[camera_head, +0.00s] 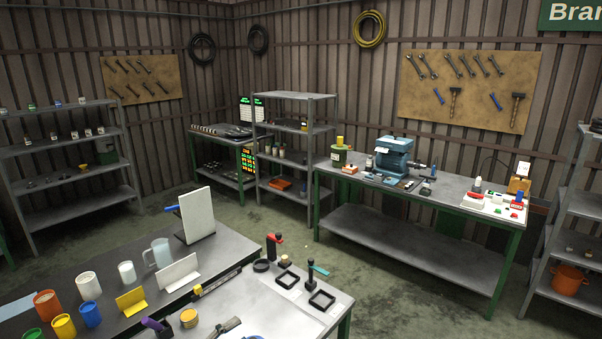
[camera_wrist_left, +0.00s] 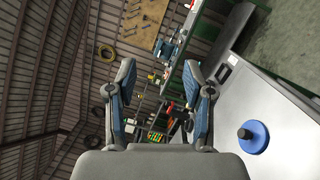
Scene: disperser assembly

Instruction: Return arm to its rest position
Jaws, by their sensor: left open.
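My left gripper (camera_wrist_left: 158,78) is open and empty in the left wrist view, its two fingers spread apart with nothing between them. It is raised, with the wall and shelving in the background between its fingers. A blue disc with a dark knob (camera_wrist_left: 253,137) lies on the pale table surface to the right of the gripper, apart from it. Neither gripper shows in the head view, and my right gripper is in no view.
The near workbench (camera_head: 232,255) carries cups, a white upright board (camera_head: 197,214), black square frames (camera_head: 322,299) and hand tools. A bench (camera_head: 440,199) with a blue machine (camera_head: 394,155) stands behind. Shelves (camera_head: 70,148) line the walls. Open floor (camera_head: 400,287) lies between the benches.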

